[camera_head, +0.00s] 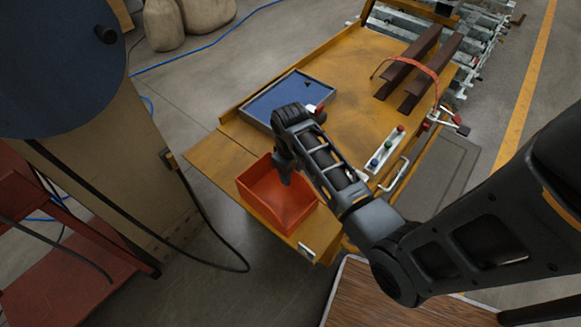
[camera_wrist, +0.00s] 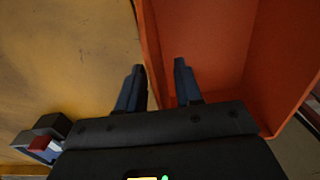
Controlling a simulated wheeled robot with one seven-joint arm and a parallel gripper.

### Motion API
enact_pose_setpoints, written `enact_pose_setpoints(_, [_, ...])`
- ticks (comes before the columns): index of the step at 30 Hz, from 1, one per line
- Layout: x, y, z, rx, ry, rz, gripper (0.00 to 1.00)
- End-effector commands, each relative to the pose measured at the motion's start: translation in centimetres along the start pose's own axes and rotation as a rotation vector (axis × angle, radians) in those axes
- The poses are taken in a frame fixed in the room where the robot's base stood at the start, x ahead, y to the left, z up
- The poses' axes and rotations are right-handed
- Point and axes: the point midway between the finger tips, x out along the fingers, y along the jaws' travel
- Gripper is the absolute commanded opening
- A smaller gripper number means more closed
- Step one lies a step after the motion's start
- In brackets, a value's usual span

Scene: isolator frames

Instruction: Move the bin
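The orange-red bin (camera_head: 262,190) is open-topped and stands upright at the near left end of the yellow table. It looks empty where its inside shows. My gripper (camera_head: 285,172) points down at the bin's back wall. In the wrist view, my gripper (camera_wrist: 158,78) is open, its two fingers apart. One finger is over the yellow surface outside the bin (camera_wrist: 215,45) and the other is inside it. The bin's wall runs between them, with a gap visible beside the fingers.
A blue tray (camera_head: 268,99) lies behind the bin on the yellow table (camera_head: 340,65). A button box (camera_head: 385,150) stands at the table's right edge, and brown bars (camera_head: 408,62) lie further back. A blue drum-like machine (camera_head: 50,70) stands at left. The table's middle is clear.

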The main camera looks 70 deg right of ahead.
Motion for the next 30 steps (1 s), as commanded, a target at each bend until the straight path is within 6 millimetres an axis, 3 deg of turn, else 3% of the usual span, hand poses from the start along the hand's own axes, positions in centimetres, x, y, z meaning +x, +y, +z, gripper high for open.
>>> enact_pose_setpoints(8, [0.11, 0.00, 0.00, 0.000, 0.000, 0.000, 0.35])
enact_pose_setpoints(19, [0.09, 0.00, 0.00, 0.000, 0.000, 0.000, 0.01])
enact_pose_setpoints(30, [0.08, 0.00, 0.00, 0.000, 0.000, 0.000, 0.00])
